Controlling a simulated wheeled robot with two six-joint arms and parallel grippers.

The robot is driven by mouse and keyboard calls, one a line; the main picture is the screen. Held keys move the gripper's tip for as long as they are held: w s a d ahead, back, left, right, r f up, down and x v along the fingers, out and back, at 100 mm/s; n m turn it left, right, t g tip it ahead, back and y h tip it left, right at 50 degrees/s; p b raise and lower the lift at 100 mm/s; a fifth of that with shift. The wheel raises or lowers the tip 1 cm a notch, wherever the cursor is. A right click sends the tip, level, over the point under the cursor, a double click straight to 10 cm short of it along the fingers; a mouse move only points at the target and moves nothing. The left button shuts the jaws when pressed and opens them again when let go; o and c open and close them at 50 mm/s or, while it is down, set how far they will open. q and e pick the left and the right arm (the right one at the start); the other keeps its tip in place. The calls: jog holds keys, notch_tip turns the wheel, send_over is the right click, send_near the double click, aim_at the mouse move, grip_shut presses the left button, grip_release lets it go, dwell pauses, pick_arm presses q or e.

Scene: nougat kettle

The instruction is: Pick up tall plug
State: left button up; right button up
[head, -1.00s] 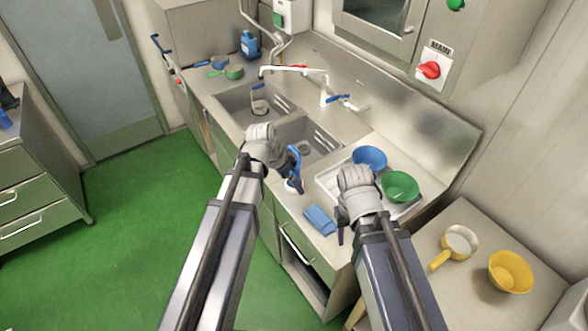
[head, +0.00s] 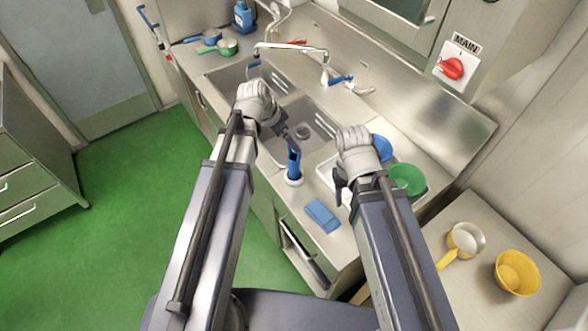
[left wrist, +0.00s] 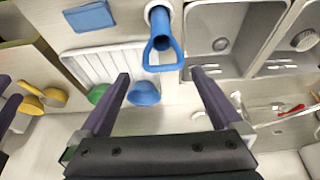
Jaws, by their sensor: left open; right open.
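The tall plug (head: 294,166) has a blue loop handle on a white round base and stands upright on the counter strip by the sink's front edge. In the left wrist view its handle (left wrist: 163,42) shows beyond the gap between my fingers. My left gripper (head: 286,132) is open and empty, just behind and above the plug; it also shows in the left wrist view (left wrist: 161,78). My right gripper (head: 341,186) is open and empty near the drainer tray, right of the plug; its fingers are partly hidden.
The double sink (head: 290,112) lies behind the plug, with a faucet (head: 325,62) above it. A blue cloth (head: 322,215) lies on the counter. A green bowl (head: 407,180) and a blue bowl (head: 383,148) are on the white tray (head: 326,170). A yellow bowl (head: 517,273) stands right.

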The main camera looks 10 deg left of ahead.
aim_at(294, 162)
pick_arm(q)
jog(key=shift+b+x, duration=0.8)
jog(key=shift+x, duration=0.45)
jog(key=shift+w+f+b, duration=0.25)
jog(key=shift+b, duration=0.05)
jog(key=b+x, duration=0.4)
jog(key=shift+w+d+f, duration=0.15)
jog(key=shift+w, duration=0.15)
grip_shut()
